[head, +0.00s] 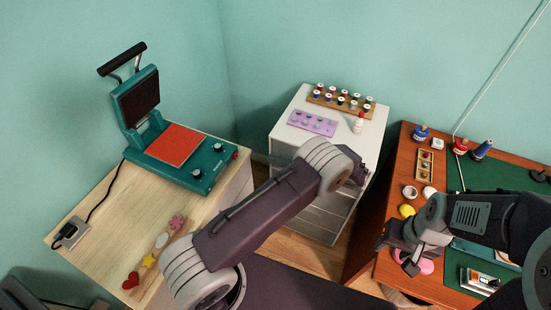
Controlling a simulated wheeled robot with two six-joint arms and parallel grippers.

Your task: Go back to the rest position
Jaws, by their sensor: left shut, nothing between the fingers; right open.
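My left arm crosses the middle of the view, its wrist in front of the white drawer cabinet. The dark end of my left gripper (357,176) shows just past the wrist joint, shut and empty, with its fingers largely hidden. My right gripper (396,254) is open and empty at the left part of the brown desk (393,205). It is near a pink round item (427,266) and below a yellow one (406,211). Whether it touches the pink item I cannot tell.
A teal heat press (205,163) stands on the light wood table (105,205) at left, with several patches (149,261) in front. The white cabinet (283,129) carries thread spools (341,99), a purple tray (312,123) and a small bottle (358,124).

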